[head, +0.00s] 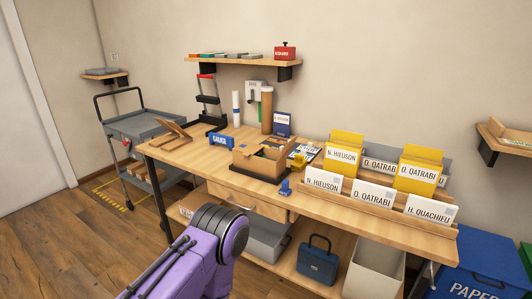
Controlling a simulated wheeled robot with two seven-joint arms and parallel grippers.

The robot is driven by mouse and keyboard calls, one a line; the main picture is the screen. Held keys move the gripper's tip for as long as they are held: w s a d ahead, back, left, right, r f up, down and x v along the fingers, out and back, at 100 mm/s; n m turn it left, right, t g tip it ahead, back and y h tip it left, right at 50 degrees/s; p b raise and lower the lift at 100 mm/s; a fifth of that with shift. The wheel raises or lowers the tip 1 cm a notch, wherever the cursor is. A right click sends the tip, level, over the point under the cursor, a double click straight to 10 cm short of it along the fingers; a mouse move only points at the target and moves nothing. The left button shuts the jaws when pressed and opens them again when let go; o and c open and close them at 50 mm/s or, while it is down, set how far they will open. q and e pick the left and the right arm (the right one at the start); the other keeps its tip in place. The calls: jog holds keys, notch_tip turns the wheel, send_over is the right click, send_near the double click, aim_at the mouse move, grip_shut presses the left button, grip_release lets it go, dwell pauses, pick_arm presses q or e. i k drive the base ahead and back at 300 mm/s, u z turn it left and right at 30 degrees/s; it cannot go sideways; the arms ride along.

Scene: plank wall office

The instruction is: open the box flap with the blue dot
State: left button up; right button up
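A small cardboard box (256,163) stands on a dark base on the wooden table (195,158), left of the file racks. Flap edges show along its top, but at this size I cannot tell which flaps are open or shut. I cannot make out a blue dot on any flap. A purple and black link of my own arm fills the lower left, in front of the table. Neither of my grippers is in view.
A small blue object (285,187) sits right of the box near the table's front edge. A blue sign (220,140) and a brown cylinder (267,110) stand behind it. Wooden racks with labelled yellow and white folders (343,152) fill the right side. A grey cart (150,128) stands left.

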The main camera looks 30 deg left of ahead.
aim_at(247, 149)
jog(key=k, duration=0.5)
jog(key=u, duration=1.9)
jog(key=i, duration=1.25)
jog(key=z, duration=1.95)
